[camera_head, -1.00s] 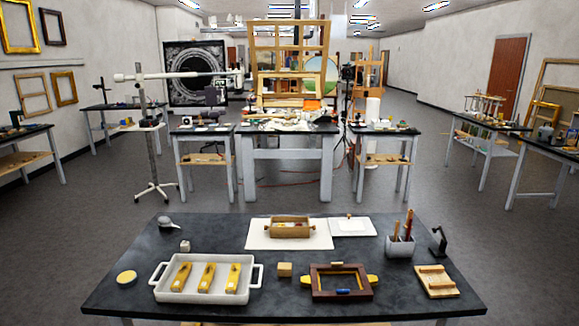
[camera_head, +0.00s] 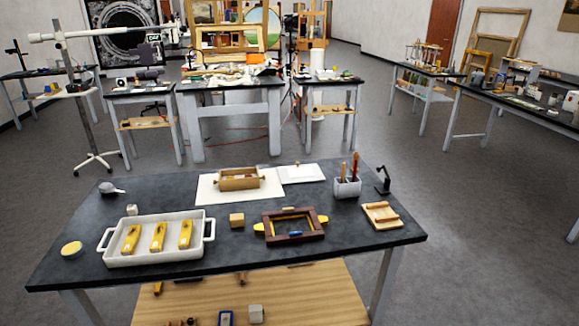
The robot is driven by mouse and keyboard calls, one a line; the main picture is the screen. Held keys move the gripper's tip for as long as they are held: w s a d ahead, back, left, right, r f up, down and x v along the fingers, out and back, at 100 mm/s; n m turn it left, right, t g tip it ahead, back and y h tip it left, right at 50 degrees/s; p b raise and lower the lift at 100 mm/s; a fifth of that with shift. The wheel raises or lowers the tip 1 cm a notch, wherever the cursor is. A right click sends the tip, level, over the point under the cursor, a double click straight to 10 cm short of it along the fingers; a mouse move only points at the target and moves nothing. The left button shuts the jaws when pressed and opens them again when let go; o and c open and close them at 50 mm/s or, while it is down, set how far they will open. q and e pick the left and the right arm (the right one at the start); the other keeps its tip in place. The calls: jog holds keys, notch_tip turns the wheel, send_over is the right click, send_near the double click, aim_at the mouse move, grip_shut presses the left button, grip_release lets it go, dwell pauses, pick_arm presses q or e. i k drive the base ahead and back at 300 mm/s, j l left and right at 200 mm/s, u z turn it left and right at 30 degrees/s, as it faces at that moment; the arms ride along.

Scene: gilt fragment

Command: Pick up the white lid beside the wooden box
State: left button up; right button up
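The white lid (camera_head: 305,174) is a flat square with a small light-brown knob near its back edge. It lies on the dark table (camera_head: 330,245), just right of the wooden box (camera_head: 238,184). The wooden box is small and open, with round knobs on its ends and coloured pieces inside. It sits on a white sheet (camera_head: 206,192), and the lid lies close to that sheet's right edge. Neither of my grippers is in view.
A grey cup with brushes (camera_head: 347,187) stands right of the lid, with a small dark stand (camera_head: 383,180) beyond it. A brown frame (camera_head: 293,226) and a white tray with yellow tools (camera_head: 155,238) lie in front. Open floor surrounds the table.

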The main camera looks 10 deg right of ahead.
aim_at(299, 172)
jog(key=i+l+z, duration=0.2)
jog(key=l+z, duration=0.2)
jog(key=i+l+z, duration=0.2)
jog(key=z, duration=0.25)
jog(key=i+l+z, duration=0.15)
jog(key=i+z, duration=0.25)
jog(key=i+l+z, duration=0.15)
jog(key=z, duration=0.25)
jog(key=i+z, duration=0.3)
jog(key=z, duration=0.15)
jog(key=i+l+z, duration=0.1)
jog(key=i+z, duration=0.2)
jog(key=i, duration=0.2)
jog(key=i+z, duration=0.3)
jog(key=i, duration=0.2)
jog(key=i+u, duration=0.5)
jog(key=i+l+u, duration=0.1)
jog(key=i+u, duration=0.35)
jog(key=i+j+u, duration=0.1)
jog(key=u, duration=0.35)
jog(key=i+u, duration=0.2)
jog(key=u, duration=0.2)
jog(key=i+u, duration=0.2)
jog(key=u, duration=0.25)
jog(key=i+l+u, duration=0.1)
jog(key=u, duration=0.3)
jog(key=i+l+u, duration=0.15)
jog(key=u, duration=0.3)
jog(key=i+l+u, duration=0.15)
jog(key=u, duration=0.3)
